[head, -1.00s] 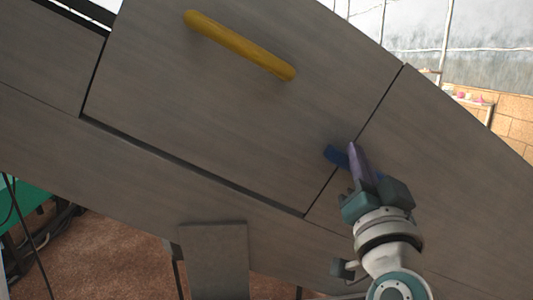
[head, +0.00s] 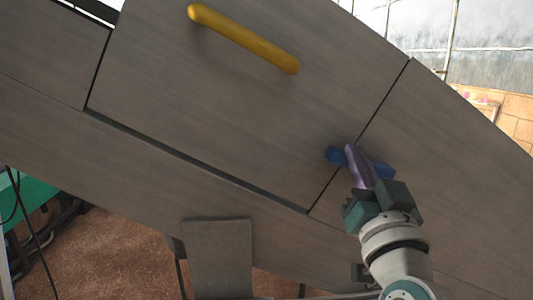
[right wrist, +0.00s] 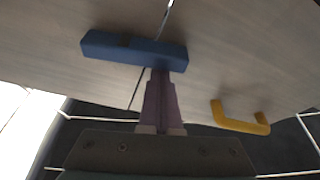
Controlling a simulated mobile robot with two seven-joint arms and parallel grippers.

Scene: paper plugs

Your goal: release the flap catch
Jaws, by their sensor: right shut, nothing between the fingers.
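The flap (head: 200,100) is a grey-brown wood-look panel with a yellow bar handle (head: 243,38). The catch is a blue bar (head: 335,157) lying across the seam between the flap and the panel to its right. My right gripper (head: 351,152) has its purple fingers shut and empty over the blue bar, hiding its middle. In the right wrist view the bar (right wrist: 120,48) spans the seam, and the fingertips (right wrist: 161,75) are at its edge near one end. I cannot tell whether they touch it. The yellow handle (right wrist: 240,122) also shows there. My left gripper is not in view.
The neighbouring panel (head: 450,160) continues to the right of the seam. A smaller grey board (head: 220,258) is below the flap, over a reddish-brown floor (head: 130,240). A green object (head: 35,200) and dark cables are at the lower left.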

